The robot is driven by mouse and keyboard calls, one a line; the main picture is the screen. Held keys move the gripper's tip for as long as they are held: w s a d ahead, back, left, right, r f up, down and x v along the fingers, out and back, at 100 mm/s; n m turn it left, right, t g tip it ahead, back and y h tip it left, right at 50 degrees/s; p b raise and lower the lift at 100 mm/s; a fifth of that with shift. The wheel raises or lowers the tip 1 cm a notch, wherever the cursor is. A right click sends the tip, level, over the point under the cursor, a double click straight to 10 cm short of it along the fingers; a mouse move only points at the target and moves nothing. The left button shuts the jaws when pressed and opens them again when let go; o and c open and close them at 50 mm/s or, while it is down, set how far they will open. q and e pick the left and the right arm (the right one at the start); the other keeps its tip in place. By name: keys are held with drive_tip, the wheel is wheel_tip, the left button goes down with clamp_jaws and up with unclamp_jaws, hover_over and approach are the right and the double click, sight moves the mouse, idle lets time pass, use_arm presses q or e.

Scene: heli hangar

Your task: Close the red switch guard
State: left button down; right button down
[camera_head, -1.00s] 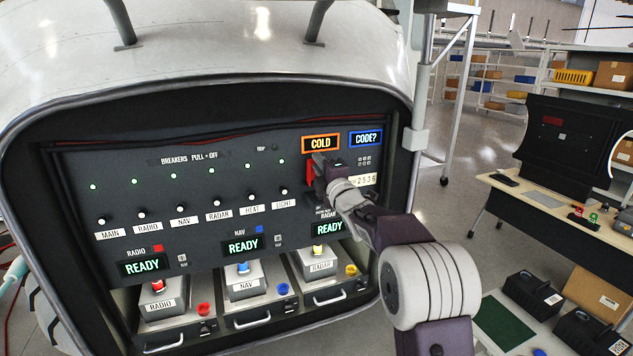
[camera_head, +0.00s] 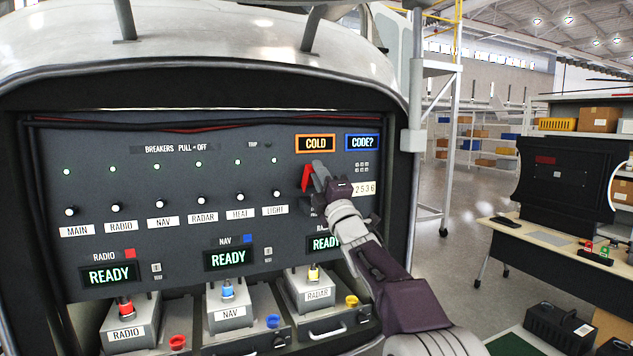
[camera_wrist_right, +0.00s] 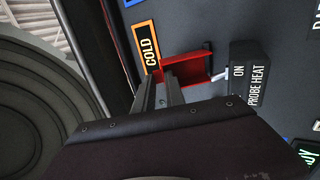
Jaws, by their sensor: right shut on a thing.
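The red switch guard (camera_head: 307,176) is on the dark panel, just below the orange-framed COLD display (camera_head: 316,143). It stands out from the panel, raised. In the right wrist view the red guard (camera_wrist_right: 197,66) lies beside a metal toggle lever (camera_wrist_right: 219,75) and the ON / PROBE HEAT label block (camera_wrist_right: 251,75). My right gripper (camera_head: 319,172) is at the guard, its narrow fingers (camera_wrist_right: 160,90) shut on it; the exact grip is partly hidden. My left gripper is in neither view.
The CODE? display (camera_head: 362,142) and a keypad (camera_head: 362,167) are close right of the gripper. Breaker knobs (camera_head: 162,200) run to the left. READY displays (camera_head: 228,257) and connector boxes (camera_head: 228,302) sit below. A bench (camera_head: 550,240) stands at the right.

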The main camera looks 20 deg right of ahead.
drive_tip(key=shift+d+f, duration=0.1)
drive_tip(key=shift+f, duration=0.15)
drive_tip(key=c, duration=1.5)
unclamp_jaws()
drive_tip(key=shift+o, duration=0.3)
drive_tip(key=shift+d, duration=0.2)
drive_tip(key=b+v, duration=0.5)
drive_tip(key=v, duration=0.4)
